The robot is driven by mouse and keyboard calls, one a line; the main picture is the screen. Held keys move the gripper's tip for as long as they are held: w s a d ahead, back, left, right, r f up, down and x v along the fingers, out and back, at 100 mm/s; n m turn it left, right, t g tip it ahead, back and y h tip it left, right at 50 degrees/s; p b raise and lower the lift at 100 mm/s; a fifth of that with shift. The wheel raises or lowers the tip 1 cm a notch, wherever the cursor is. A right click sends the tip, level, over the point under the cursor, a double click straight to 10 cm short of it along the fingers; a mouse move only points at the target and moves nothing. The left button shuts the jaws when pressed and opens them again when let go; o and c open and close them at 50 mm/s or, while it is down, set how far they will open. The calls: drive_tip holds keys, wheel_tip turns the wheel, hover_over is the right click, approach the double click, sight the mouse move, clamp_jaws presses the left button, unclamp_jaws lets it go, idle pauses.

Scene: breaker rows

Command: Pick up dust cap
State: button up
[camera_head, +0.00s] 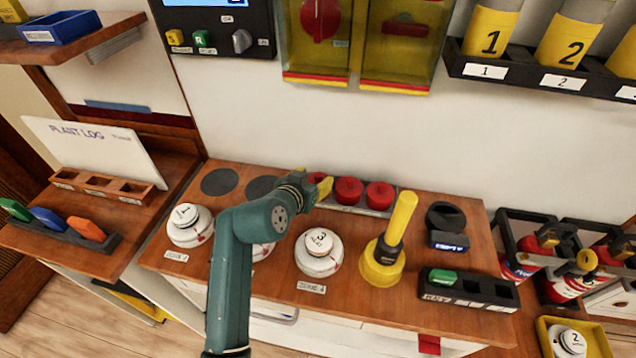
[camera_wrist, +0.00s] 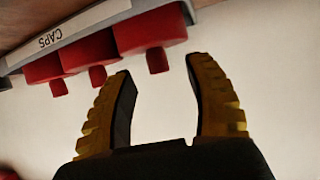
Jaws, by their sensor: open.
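Red dust caps sit in a row in a grey rack at the back of the wooden counter. In the head view, the middle cap (camera_head: 348,190) and the right cap (camera_head: 380,195) show clearly; the left cap (camera_head: 316,177) is partly hidden by my gripper (camera_head: 324,188).
White round zone detectors (camera_head: 319,250) stand along the counter front. A black fuse holder (camera_head: 468,290) lies further right. The wall is close behind the rack.

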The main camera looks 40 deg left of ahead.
drive_tip(key=shift+x, duration=1.4)
clamp_jaws()
drive_tip(key=shift+r, duration=0.1)
